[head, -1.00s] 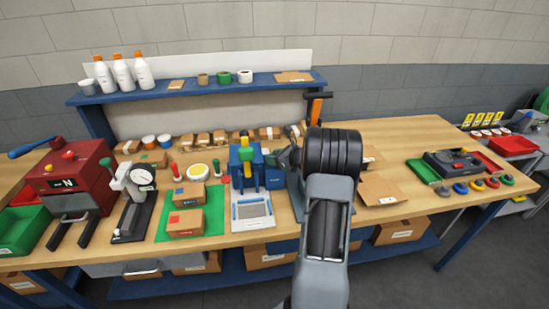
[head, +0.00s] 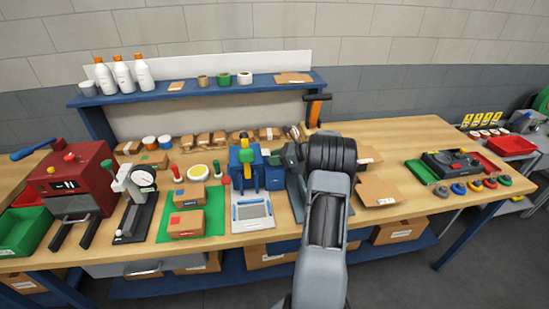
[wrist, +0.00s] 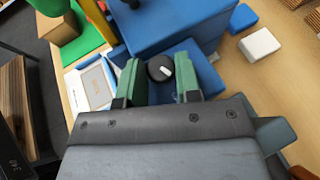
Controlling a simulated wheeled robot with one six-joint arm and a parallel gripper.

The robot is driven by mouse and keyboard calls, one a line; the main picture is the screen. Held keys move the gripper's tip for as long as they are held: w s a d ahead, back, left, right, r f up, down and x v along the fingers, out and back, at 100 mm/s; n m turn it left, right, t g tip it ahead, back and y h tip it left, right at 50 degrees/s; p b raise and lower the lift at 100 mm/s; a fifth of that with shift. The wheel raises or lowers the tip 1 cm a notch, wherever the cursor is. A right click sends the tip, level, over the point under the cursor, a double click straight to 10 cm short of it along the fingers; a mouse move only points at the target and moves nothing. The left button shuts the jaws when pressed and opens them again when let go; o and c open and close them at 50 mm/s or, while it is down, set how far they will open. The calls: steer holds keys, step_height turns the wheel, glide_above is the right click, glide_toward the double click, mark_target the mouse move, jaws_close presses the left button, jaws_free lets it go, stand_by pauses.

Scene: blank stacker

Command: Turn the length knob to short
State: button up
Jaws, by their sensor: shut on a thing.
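The length knob (wrist: 160,68) is a small round black knob with a white pointer line, on the blue stacker (wrist: 175,30) in the wrist view. Its pointer slants toward the lower right of that view. My gripper (wrist: 160,80) has its two green fingers on either side of the knob and is shut on it.
A green mat (head: 163,236) with small cartons lies left of the stacker. A dial press (head: 138,190) and a red machine (head: 75,185) stand farther left. Flat cardboard (head: 380,190) lies to the right. The table between it and the green tray (head: 420,172) is clear.

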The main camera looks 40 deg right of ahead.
steer(key=o, duration=0.6)
steer(key=shift+r, duration=0.2)
steer(key=r, duration=0.1)
steer(key=r+b, duration=0.1)
steer(key=r, duration=0.1)
steer(key=shift+s+a+r, duration=0.15)
steer(key=shift+s+r, duration=0.2)
steer(key=s+a+r+b, duration=0.1)
steer(key=s+a+r, duration=0.1)
steer(key=s+r, duration=0.1)
steer(key=s+a+r+b, duration=0.1)
steer(key=s+a+r, duration=0.1)
steer(key=s, duration=0.3)
steer(key=s+a+r+b, duration=0.1)
steer(key=s+r, duration=0.3)
steer(key=shift+a, duration=0.4)
steer(key=shift+w+a, duration=0.1)
steer(key=shift+a, duration=0.05)
